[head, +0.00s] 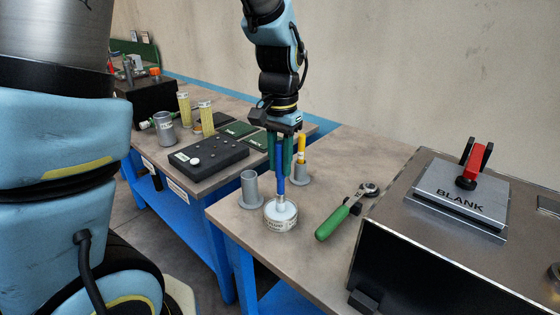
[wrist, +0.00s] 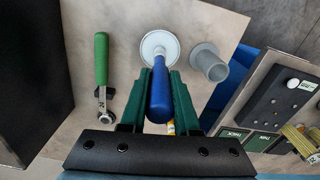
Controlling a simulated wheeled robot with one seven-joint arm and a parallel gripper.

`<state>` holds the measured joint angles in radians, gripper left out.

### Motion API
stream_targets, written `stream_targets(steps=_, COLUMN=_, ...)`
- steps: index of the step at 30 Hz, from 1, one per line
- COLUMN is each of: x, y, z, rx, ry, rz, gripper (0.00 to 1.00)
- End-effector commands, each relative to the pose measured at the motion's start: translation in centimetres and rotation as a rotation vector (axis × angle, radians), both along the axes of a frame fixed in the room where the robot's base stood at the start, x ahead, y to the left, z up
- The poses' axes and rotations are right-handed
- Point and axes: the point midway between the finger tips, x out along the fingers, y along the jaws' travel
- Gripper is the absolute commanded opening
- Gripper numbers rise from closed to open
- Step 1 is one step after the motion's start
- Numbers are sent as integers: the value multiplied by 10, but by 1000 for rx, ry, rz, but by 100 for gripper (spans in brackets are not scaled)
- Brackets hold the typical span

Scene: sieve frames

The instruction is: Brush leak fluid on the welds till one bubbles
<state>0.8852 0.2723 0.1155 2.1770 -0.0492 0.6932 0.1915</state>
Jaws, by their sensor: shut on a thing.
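My gripper (head: 283,178) points down with its green fingers shut on the handle of a blue brush (head: 281,190). The blue handle also shows between the fingertips in the wrist view (wrist: 160,92). The brush's lower end is at the top of a round white pot (head: 280,218) on the near bench; how deep it reaches cannot be told. The pot's pale top shows in the wrist view (wrist: 153,42). I cannot make out any welds or bubbles in either view.
An empty grey holder (head: 250,190) stands left of the pot, and a yellow tool (head: 301,148) stands in another behind. A green-handled ratchet (head: 340,215) lies right. Further right is a steel box with a clamped BLANK plate (head: 462,196). A black button box (head: 208,162) sits left.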

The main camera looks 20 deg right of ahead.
Motion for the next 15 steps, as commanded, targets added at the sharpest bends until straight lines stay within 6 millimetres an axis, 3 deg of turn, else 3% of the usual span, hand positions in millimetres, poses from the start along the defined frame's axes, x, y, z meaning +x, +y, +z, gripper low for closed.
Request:
stream_targets(steps=8, x=-1, y=1, z=1, rx=2, ry=2, rz=0, gripper=0)
stream_targets(steps=15, x=0, y=0, z=20, rx=2, ry=1, rz=0, gripper=0)
